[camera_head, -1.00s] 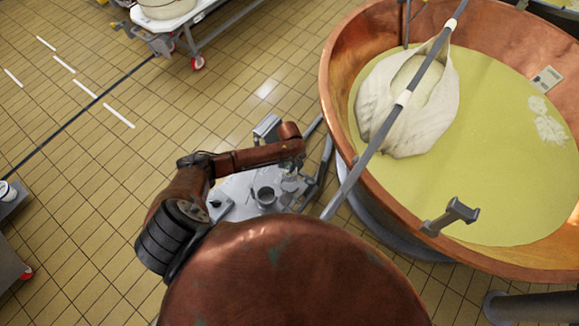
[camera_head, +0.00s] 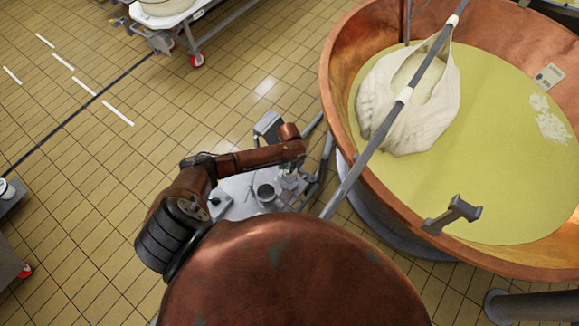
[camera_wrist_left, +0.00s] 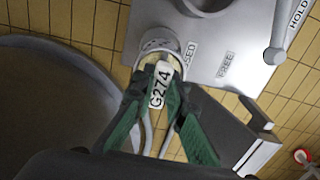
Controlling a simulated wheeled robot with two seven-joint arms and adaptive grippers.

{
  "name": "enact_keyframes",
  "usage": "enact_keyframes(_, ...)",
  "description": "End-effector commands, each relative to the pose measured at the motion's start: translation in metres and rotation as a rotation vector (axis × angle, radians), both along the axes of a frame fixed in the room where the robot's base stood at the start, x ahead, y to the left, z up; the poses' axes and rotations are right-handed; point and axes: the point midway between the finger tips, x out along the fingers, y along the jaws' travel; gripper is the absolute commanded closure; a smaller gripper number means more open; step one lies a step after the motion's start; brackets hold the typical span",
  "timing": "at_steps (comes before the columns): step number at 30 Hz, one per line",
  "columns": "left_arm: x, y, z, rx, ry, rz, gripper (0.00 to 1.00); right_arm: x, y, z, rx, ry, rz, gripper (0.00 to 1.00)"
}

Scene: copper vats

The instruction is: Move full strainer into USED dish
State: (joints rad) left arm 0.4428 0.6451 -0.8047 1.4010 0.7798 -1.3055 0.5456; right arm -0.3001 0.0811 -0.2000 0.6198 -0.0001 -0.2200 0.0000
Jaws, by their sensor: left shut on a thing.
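My left gripper (camera_wrist_left: 160,100) has green fingers shut on a part of the strainer (camera_wrist_left: 160,46) with a white tag (camera_wrist_left: 161,84) reading G274. The strainer shows a perforated rim and pale contents, beyond the fingertips in the left wrist view. It lies beside a partly covered label ending in "SED" (camera_wrist_left: 190,54) on a grey stand (camera_wrist_left: 243,45). I cannot tell whether it rests in a dish or hangs above one. In the head view my left gripper (camera_head: 292,180) is small over the stand. My right gripper is not in view.
A FREE label (camera_wrist_left: 226,64) and a HOLD label (camera_wrist_left: 298,14) mark the stand. A grey cup (camera_head: 266,192) stands on it in the head view. A copper vat (camera_head: 335,85) with a cloth bag (camera_head: 425,125) on a pole is to the right.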

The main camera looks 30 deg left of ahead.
Motion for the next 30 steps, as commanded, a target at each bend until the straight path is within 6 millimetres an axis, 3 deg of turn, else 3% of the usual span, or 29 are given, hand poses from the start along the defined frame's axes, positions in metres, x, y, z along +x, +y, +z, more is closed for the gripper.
enact_keyframes(30,0.000,0.000,-0.030,0.000,0.000,0.000,1.00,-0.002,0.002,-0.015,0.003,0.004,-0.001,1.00)
